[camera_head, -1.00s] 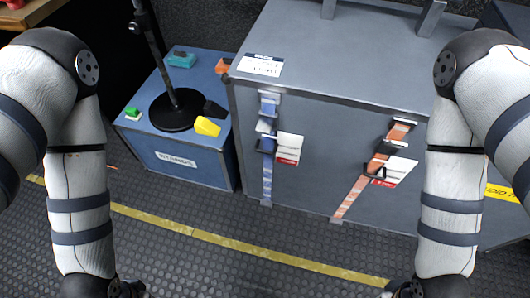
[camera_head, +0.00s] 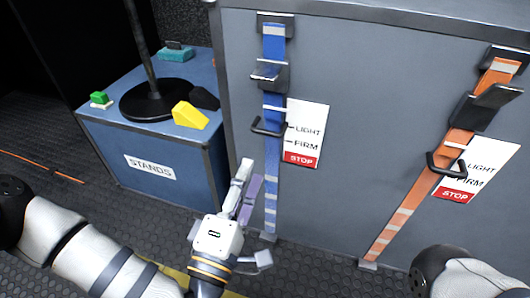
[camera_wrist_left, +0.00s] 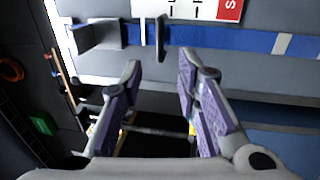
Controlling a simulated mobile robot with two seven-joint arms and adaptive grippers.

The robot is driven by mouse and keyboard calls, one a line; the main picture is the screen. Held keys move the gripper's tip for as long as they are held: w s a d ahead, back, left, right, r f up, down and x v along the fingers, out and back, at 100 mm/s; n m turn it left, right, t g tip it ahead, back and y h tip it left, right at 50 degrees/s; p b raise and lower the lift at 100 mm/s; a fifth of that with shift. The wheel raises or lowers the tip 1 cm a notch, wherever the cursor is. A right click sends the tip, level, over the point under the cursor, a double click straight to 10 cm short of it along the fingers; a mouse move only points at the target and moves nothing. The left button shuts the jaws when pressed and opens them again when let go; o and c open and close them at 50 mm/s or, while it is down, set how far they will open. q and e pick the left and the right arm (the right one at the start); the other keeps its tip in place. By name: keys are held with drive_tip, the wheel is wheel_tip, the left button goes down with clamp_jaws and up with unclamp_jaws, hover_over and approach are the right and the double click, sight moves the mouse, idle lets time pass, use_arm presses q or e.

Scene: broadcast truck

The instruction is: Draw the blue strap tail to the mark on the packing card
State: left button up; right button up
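The blue strap (camera_head: 271,180) hangs down the front of the grey case, with a metal buckle (camera_head: 268,75) high on it. Its black pull handle (camera_head: 266,127) sits below the buckle, near the level of the LIGHT line. The packing card (camera_head: 305,135), with LIGHT, FIRM and a red STOP band, is just right of the strap. My left gripper (camera_head: 248,182) is open and empty, below and left of the handle. In the left wrist view its fingers (camera_wrist_left: 160,72) are spread, with the handle (camera_wrist_left: 161,38) ahead of the gap, apart from both. My right gripper is out of view.
An orange strap (camera_head: 408,205) with its own handle and card (camera_head: 480,168) is on the right of the case. A blue STANDS box (camera_head: 110,150) stands left, carrying a black stand base (camera_head: 155,99) and a yellow wedge (camera_head: 189,115).

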sight(266, 133)
use_arm(q)
drive_tip(key=b+x, duration=0.3)
drive_tip(key=x, duration=0.7)
drive_tip(key=shift+w+d, duration=0.15)
drive_tip(key=shift+w, duration=0.2)
drive_tip(key=shift+w+d+r, duration=0.1)
drive_tip(key=shift+w+r, duration=0.1)
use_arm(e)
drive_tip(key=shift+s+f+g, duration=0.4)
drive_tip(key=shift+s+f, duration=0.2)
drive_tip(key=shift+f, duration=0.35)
use_arm(q)
drive_tip(key=shift+c, duration=0.6)
clamp_jaws()
